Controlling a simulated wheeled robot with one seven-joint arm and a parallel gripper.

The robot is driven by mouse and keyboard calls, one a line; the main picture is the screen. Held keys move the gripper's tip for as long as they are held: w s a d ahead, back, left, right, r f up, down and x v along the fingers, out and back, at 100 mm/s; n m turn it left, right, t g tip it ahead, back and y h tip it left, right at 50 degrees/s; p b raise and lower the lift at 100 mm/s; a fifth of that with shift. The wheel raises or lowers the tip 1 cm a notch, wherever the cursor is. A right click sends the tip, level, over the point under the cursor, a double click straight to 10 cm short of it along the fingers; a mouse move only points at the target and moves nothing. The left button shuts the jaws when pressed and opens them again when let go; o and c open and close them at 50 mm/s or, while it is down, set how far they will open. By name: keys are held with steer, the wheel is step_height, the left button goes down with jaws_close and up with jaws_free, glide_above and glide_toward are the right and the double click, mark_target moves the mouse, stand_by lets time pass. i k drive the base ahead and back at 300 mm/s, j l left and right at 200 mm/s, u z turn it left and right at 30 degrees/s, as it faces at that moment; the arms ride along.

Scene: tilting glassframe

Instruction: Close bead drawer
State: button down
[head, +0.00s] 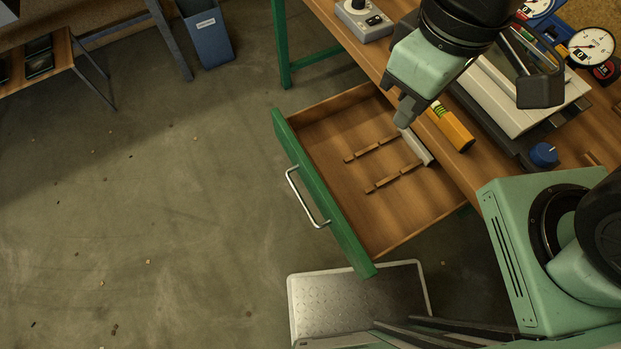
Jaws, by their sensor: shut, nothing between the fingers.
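The bead drawer (320,200) has a green front and a silver bar handle (306,198). It is pulled out from under the wooden bench top (345,30), with its wooden floor showing. Two thin wooden strips (370,150) and a pale block (416,147) lie inside it. My gripper (404,115) is above the back part of the drawer, near the bench edge, pointing down. Its fingers are shut and empty. It is well to the right of the handle and apart from it. Whether its tips touch anything cannot be told.
A white tilting frame machine (515,85), a blue knob (543,153), dials (591,46) and a grey control box (364,20) stand on the bench. A blue bin (207,35) stands behind. The floor left of the drawer is mostly clear.

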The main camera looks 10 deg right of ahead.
mark_target(374, 194)
steer(key=u, duration=0.65)
steer(key=j, duration=0.45)
steer(key=k+j, duration=0.1)
steer(key=j, duration=0.4)
